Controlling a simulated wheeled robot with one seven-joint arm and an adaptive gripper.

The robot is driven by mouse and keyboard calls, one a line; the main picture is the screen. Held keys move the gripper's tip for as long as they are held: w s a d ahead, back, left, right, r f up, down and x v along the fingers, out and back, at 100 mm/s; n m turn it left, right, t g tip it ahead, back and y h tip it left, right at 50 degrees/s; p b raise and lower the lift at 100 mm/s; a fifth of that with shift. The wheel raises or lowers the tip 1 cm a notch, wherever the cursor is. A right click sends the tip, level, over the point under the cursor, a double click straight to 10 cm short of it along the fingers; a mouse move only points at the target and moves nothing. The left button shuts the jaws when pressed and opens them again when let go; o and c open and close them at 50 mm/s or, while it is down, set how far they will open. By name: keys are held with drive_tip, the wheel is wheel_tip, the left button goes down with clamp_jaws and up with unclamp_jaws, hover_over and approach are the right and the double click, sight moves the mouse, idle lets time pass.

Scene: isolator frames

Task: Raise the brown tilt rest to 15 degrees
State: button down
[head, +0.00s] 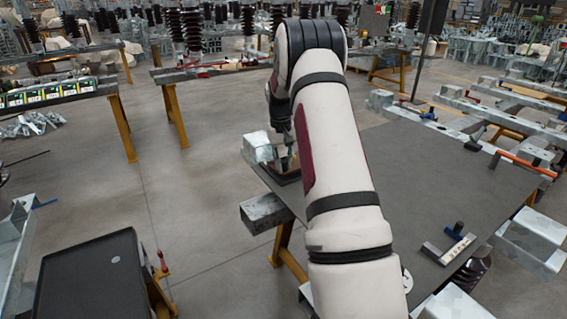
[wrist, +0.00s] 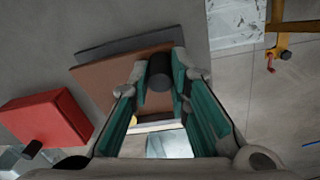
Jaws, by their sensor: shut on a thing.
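The brown tilt rest (wrist: 105,82) shows in the wrist view as a flat brown plate, with a dark grey slab (wrist: 125,46) along its far edge. A dark round knob (wrist: 159,72) stands on the plate. My gripper (wrist: 160,66) has its teal-padded fingers on either side of this knob and is shut on it. The plate's angle cannot be read from here. In the head view, the rest is a small brown patch at the table's left edge, mostly hidden by my arm and gripper (head: 284,142).
A red block (wrist: 46,118) lies beside the rest in the wrist view. The grey table (head: 440,185) is mostly bare, with a blue-handled tool (head: 457,232) near its front right. A dark-topped cart (head: 90,275) stands front left. Open floor lies left of the table.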

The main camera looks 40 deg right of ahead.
drive_tip(key=shift+w+d+r, duration=0.15)
drive_tip(key=shift+w+r, duration=0.4)
drive_tip(key=shift+r, duration=0.1)
drive_tip(key=c, duration=1.5)
unclamp_jaws()
drive_tip(key=shift+s+f, duration=0.1)
drive_tip(key=r, duration=1.2)
drive_tip(key=shift+a, duration=0.35)
